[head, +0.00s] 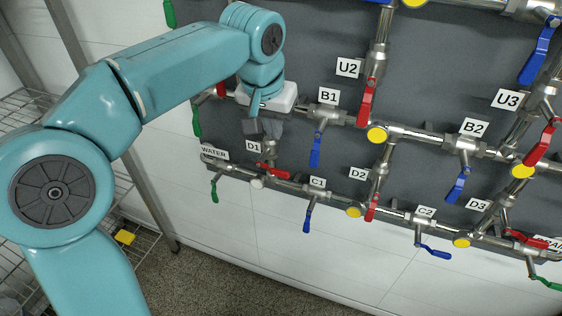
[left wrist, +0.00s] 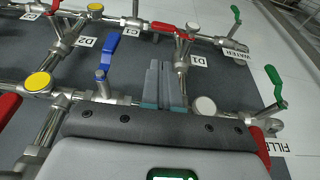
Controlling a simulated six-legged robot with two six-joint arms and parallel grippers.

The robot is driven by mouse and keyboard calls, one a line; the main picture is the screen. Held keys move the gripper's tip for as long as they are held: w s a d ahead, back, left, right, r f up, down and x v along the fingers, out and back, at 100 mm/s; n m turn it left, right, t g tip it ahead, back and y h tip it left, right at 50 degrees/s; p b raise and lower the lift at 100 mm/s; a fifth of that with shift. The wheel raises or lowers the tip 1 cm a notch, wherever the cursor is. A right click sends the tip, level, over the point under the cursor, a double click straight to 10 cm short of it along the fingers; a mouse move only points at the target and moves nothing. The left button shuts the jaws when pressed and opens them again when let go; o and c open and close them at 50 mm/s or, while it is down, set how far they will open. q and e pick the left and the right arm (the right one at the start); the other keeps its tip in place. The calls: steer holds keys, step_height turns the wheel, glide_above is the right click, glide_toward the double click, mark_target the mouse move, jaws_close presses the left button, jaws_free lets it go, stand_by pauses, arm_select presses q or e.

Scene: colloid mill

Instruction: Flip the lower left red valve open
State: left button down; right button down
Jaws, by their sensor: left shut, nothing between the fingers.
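The red valve handle (head: 275,172) by the D1 label is at the lower left of the panel in the head view. It lies across its short upright pipe, roughly along the lower pipe run. In the left wrist view, the same red handle (left wrist: 172,29) lies beyond the fingertips, near the D1 label. My left gripper (head: 262,130) is in front of the panel, above the D1 handle in the head view. In the left wrist view, my left gripper (left wrist: 160,80) has its fingers together and empty, apart from the handle. My right gripper is not in view.
The blue B1 handle (head: 316,149) hangs right of my left gripper, and the blue C1 handle (head: 308,217) is lower. A green handle (head: 214,190) hangs by the WATER label. The red U2 handle (head: 367,103) is up right. Wire shelving (head: 140,245) stands at left.

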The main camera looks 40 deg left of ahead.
mark_target(285, 176)
arm_select(q)
steer(key=x, duration=0.8)
steer(key=s+x, duration=0.1)
steer(key=x, duration=0.3)
steer(key=shift+w+f, duration=0.1)
steer(key=shift+f, duration=0.35)
steer(key=shift+d, duration=0.1)
steer(key=shift+d+f+b, duration=0.2)
steer(key=shift+f+b, duration=0.1)
steer(key=shift+f, duration=0.1)
steer(key=f+b, duration=0.3)
steer(key=shift+w+d, duration=0.15)
steer(key=shift+d, duration=0.25)
steer(key=a+f+m+g+y+b, duration=0.1)
steer(key=a+f+y+b, duration=0.2)
steer(key=f+y+b, duration=0.4)
steer(key=shift+s+a+g+y+b, duration=0.2)
steer(key=shift+s+g+y+b, duration=0.5)
steer(key=shift+b, duration=1.5)
steer(key=shift+w+a+t, duration=0.1)
steer(key=shift+w+t, duration=0.15)
steer(key=shift+t, duration=0.05)
